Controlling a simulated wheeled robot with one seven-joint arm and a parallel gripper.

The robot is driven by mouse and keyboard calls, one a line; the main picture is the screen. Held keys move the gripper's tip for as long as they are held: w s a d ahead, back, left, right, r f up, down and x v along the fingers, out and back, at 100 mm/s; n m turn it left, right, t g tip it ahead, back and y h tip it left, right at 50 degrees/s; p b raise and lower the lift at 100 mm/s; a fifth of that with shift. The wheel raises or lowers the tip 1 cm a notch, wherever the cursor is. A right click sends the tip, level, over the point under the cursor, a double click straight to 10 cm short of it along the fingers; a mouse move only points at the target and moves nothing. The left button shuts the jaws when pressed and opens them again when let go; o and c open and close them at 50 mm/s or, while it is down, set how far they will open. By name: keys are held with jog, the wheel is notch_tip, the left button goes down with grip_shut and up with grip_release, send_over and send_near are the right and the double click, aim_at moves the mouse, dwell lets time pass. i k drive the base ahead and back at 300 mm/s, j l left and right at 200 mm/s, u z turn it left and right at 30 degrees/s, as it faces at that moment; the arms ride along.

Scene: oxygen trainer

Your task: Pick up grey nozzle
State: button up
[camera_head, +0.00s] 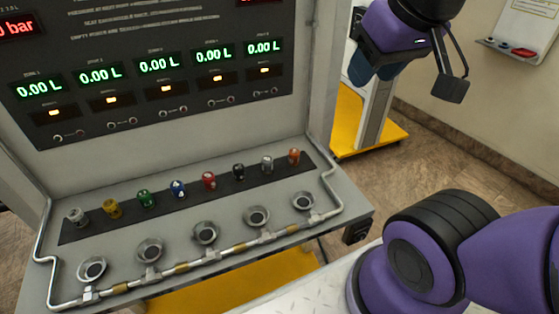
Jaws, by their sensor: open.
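A row of small coloured nozzles stands on a dark strip (190,196) on the sloped metal panel. A grey nozzle (76,217) is at the far left end of the strip. A second greyish nozzle (267,164) stands near the right end, between the black nozzle (238,171) and the orange nozzle (294,157). I cannot tell from the picture which of the two the task names. My gripper (374,70) is open, raised at the upper right, beyond the panel's right side and well apart from all nozzles. I see nothing between its dark blue fingers.
Yellow (112,208), green (147,198), blue (178,189) and red (209,181) nozzles fill the strip's middle. Several round sockets (205,233) on a metal pipe run along the panel front. An upright display board (165,55) rises behind, and a side post (322,65) stands right.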

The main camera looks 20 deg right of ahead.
aim_at(267, 162)
jog(key=l+u, duration=0.15)
jog(key=l, duration=0.35)
jog(key=l+u, duration=0.45)
jog(key=k+l+u, duration=0.1)
jog(key=l+u, duration=0.35)
jog(key=l, duration=0.2)
